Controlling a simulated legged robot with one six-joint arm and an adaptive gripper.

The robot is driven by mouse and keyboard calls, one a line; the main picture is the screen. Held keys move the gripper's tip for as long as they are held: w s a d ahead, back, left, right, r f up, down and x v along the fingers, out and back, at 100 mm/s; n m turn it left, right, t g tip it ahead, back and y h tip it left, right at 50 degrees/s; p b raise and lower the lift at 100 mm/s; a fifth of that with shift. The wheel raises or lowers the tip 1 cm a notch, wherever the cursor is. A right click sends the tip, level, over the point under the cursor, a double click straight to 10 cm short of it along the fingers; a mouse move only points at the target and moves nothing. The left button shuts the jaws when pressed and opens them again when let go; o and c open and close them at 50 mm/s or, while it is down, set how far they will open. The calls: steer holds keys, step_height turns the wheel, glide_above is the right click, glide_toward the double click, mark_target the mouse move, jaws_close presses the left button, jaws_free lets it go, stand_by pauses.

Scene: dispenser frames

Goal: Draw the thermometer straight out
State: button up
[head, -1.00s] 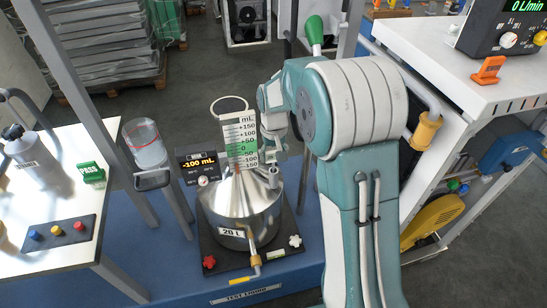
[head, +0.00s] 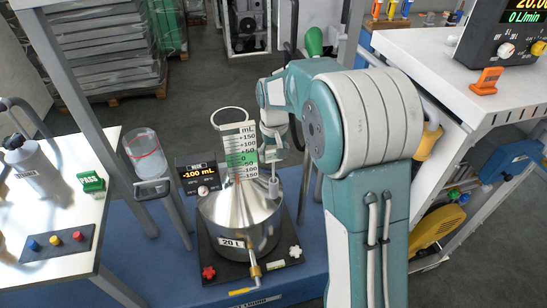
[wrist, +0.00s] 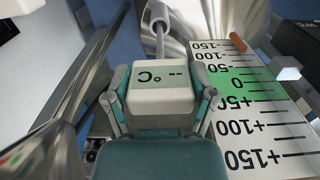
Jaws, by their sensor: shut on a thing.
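The thermometer (wrist: 160,88) fills the middle of the wrist view. It has a white block head reading "-- °C" and a pale stem running to the top edge. My gripper (wrist: 161,103) is shut on that head, one finger on each side. In the head view my gripper (head: 272,135) is just right of the graduated scale plate, above the shoulder of the steel can (head: 237,213). A short grey fitting (head: 273,188) stands on the can's shoulder below my gripper. The stem's lower end is hidden, and I cannot tell how deep it sits.
The green-banded scale plate (head: 240,152) stands close beside my gripper and also shows in the wrist view (wrist: 250,100). A display (head: 197,171) reads -100 mL. A clear beaker (head: 146,152) is at left. A white bench (head: 430,60) is at right.

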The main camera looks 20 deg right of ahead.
steer(key=shift+r, duration=2.4)
